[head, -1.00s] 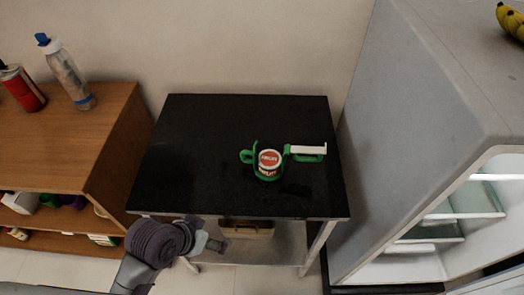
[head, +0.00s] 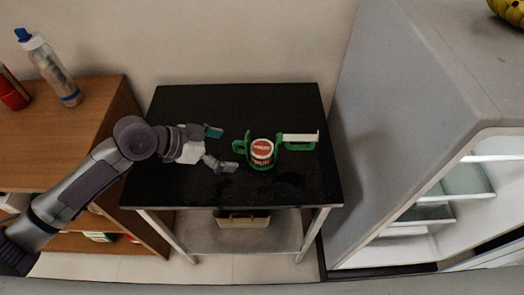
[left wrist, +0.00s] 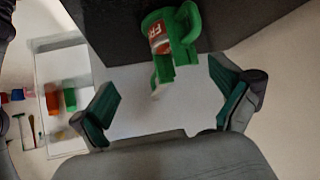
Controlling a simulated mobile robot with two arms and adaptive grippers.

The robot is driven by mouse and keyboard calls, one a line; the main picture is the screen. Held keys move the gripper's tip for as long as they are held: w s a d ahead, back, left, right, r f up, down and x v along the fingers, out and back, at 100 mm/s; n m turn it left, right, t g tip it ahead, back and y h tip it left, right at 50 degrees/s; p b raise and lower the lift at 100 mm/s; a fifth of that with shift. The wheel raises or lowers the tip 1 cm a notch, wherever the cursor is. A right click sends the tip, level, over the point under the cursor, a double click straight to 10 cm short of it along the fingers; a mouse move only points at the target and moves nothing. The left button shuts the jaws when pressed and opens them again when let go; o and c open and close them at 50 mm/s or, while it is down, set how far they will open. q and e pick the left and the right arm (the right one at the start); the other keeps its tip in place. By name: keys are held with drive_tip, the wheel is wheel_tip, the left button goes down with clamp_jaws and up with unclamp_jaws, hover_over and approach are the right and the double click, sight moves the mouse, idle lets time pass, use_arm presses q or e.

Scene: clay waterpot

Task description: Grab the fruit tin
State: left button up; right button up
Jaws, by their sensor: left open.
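The fruit tin (head: 262,149) is a small round can with a red and white top. It stands on the black table (head: 180,105), with green handled parts around it, and I cannot tell where these join the tin. My left gripper (head: 221,150) is open and empty, over the table just left of the tin, its fingers pointing toward it. In the left wrist view, the tin's red and white label (left wrist: 158,36) shows beside green parts at the top, beyond the open fingertips (left wrist: 168,105). My right gripper is not in view.
A white-handled green piece (head: 300,138) extends right of the tin. A wooden shelf unit (head: 95,110) with a bottle (head: 52,68) stands at left. A grey fridge (head: 385,130) stands close at right. The table's back left is clear.

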sight(262, 148)
use_arm(q)
drive_tip(key=w+d+f, duration=0.2)
drive_tip(key=d, duration=0.1)
drive_tip(key=w+d+f+p, duration=0.1)
drive_tip(key=w+d, duration=0.1)
drive_tip(key=shift+d+f, duration=0.15)
drive_tip(key=shift+f, duration=0.15)
drive_tip(key=shift+w+d+f+p, duration=0.1)
drive_tip(key=shift+d+f+p, duration=0.25)
drive_tip(key=shift+d+f, duration=0.05)
drive_tip(key=x, duration=0.4)
drive_tip(key=shift+w+f+p, duration=0.1)
drive_tip(key=shift+f+p, duration=0.1)
drive_tip(key=shift+p, duration=0.2)
drive_tip(key=shift+c, duration=0.2)
drive_tip(key=c, duration=1.4)
